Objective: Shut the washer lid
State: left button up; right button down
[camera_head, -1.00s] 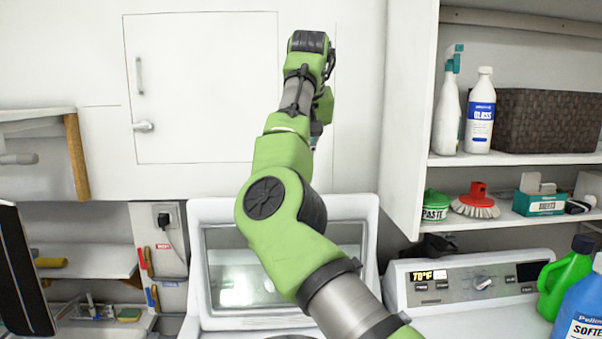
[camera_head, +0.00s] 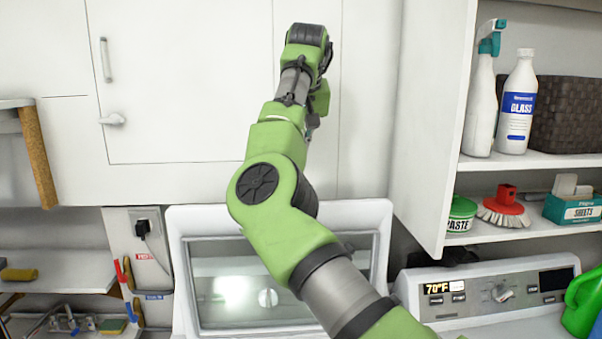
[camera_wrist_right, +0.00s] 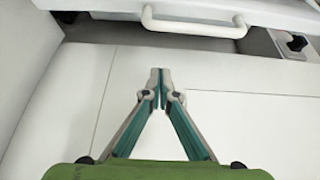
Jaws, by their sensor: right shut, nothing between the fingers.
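The washer lid (camera_head: 180,285) stands open and upright in the head view, a white frame around a glass window. My right arm crosses in front of part of it. In the right wrist view, a white bar handle (camera_wrist_right: 195,27) sits on a white panel that appears to be the lid (camera_wrist_right: 115,6). My right gripper (camera_wrist_right: 160,76) is shut and empty, its fingertips apart from the handle in the picture, against the white wall panels. In the head view the gripper's fingers are hidden behind the arm. My left gripper is not in view.
The washer's control panel (camera_head: 490,291) is right of the lid. A shelf cabinet (camera_head: 425,130) with bottles (camera_head: 517,105) and a brush (camera_head: 505,207) stands above it. A wall outlet (camera_head: 146,225) and tools are at left. White cupboard doors (camera_head: 180,80) fill the wall behind my arm.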

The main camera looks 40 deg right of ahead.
jog(key=f+p, duration=0.1)
jog(key=f, duration=0.1)
jog(key=f+p, duration=0.1)
jog(key=f, duration=0.1)
jog(key=f+p, duration=0.1)
jog(key=f, duration=0.1)
jog(key=shift+s+a+f, duration=0.15)
jog(key=shift+s+a, duration=0.2)
jog(key=shift+a, duration=0.05)
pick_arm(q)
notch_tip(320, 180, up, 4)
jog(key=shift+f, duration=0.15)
pick_arm(e)
jog(key=shift+d+f, duration=0.15)
jog(key=shift+w, duration=0.1)
